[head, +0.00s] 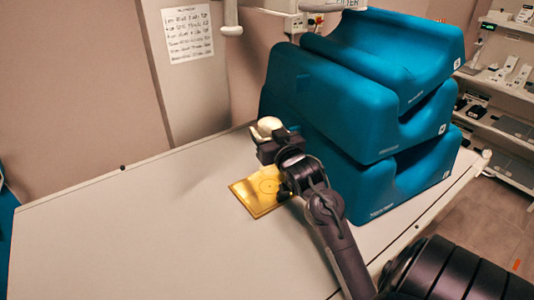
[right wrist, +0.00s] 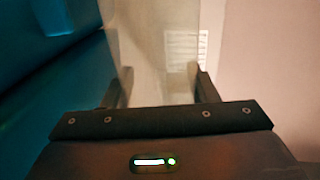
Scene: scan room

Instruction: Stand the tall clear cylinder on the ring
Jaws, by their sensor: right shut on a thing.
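My right gripper (head: 266,137) is shut on the clear cylinder, over the far part of the table. A pale rounded part of the cylinder (head: 268,124) shows above the fingers in the head view; the gripper hides the rest. In the right wrist view the two fingers of the gripper (right wrist: 162,88) stand either side of the faint, see-through cylinder (right wrist: 160,62). A dark ring (head: 269,186) is drawn on a yellow plate (head: 247,199) below the gripper; my arm covers the plate's right side. The cylinder's lower end cannot be made out. My left gripper is not in view.
A stack of blue foam cushions (head: 330,110) stands close to the right of the gripper. The pale table (head: 130,235) is clear to the left. A printed sheet (head: 187,33) hangs on the wall behind. Shelves with small items (head: 505,85) stand at the far right.

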